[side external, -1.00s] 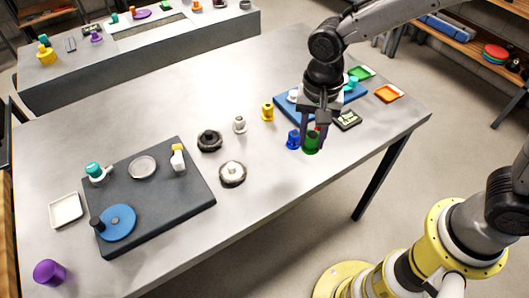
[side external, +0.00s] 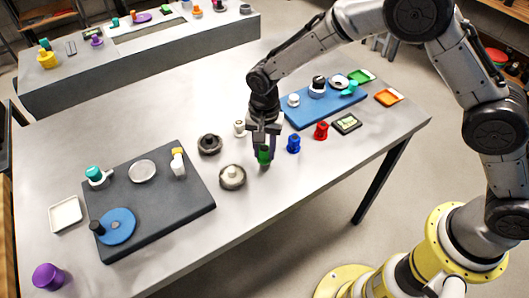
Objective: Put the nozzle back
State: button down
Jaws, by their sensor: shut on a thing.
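My gripper (side external: 264,152) is near the middle of the table, its fingers pointing down. It is shut on a small green nozzle-like piece (side external: 264,156). The piece appears upright, just right of a round pale-topped brush (side external: 232,177); I cannot tell whether it touches the table. A blue nozzle-like piece (side external: 293,143) and a red one (side external: 321,131) stand to the right. A small white piece (side external: 239,128) stands to the left of the gripper. The yellow piece seen earlier is hidden behind my arm.
A dark mat (side external: 160,220) at left holds a blue disc (side external: 117,225), a grey dish (side external: 142,171) and teal-topped and yellow-topped pieces. A dark round brush (side external: 210,144) lies near the gripper. A blue board (side external: 325,108) with several parts is at back right. The front right table is clear.

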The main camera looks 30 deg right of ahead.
aim_at(265, 148)
jog(key=shift+f, duration=0.8)
jog(key=shift+f, duration=0.2)
jog(key=c, duration=0.6)
grip_release()
jog(key=shift+r, duration=0.15)
notch_tip(265, 148, up, 12)
jog(key=shift+r, duration=0.1)
